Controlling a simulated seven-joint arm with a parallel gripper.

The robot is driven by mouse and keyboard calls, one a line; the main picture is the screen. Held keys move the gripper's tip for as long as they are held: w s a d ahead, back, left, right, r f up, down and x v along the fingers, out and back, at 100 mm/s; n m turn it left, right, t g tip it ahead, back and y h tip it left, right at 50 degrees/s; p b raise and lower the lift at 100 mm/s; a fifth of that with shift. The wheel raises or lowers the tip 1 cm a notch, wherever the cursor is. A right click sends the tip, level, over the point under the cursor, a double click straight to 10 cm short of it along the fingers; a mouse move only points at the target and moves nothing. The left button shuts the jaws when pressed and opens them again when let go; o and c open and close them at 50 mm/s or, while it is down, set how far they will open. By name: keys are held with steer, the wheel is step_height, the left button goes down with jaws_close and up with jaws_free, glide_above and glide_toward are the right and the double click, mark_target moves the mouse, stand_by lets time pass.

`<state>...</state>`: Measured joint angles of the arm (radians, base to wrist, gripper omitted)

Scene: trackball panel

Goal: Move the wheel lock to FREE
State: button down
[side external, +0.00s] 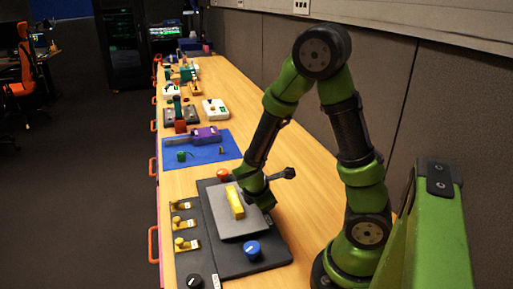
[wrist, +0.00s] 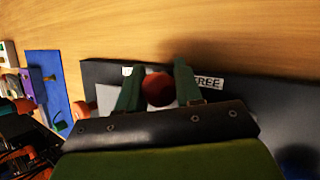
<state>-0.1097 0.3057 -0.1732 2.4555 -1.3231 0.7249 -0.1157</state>
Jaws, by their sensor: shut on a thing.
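The wheel lock shows in the wrist view as a dark red round knob (wrist: 158,89) on the dark panel (wrist: 105,72). My gripper (wrist: 160,84) has its two green fingers on either side of the knob, shut on it. A white label reading FREE (wrist: 208,82) is just right of the right finger, its left end partly covered.
The panel bears a grey plate with a yellow bar (side external: 235,203), an orange-red knob (side external: 223,174), a blue knob (side external: 252,249) and yellow switches (side external: 181,224) alongside. A blue mat (side external: 212,153) with tools lies beyond. Bare wooden table (side external: 305,215) lies to the right.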

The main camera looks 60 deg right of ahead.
steer(key=c, duration=0.8)
jaws_free()
steer(key=v, duration=1.7)
steer(key=shift+c, duration=0.6)
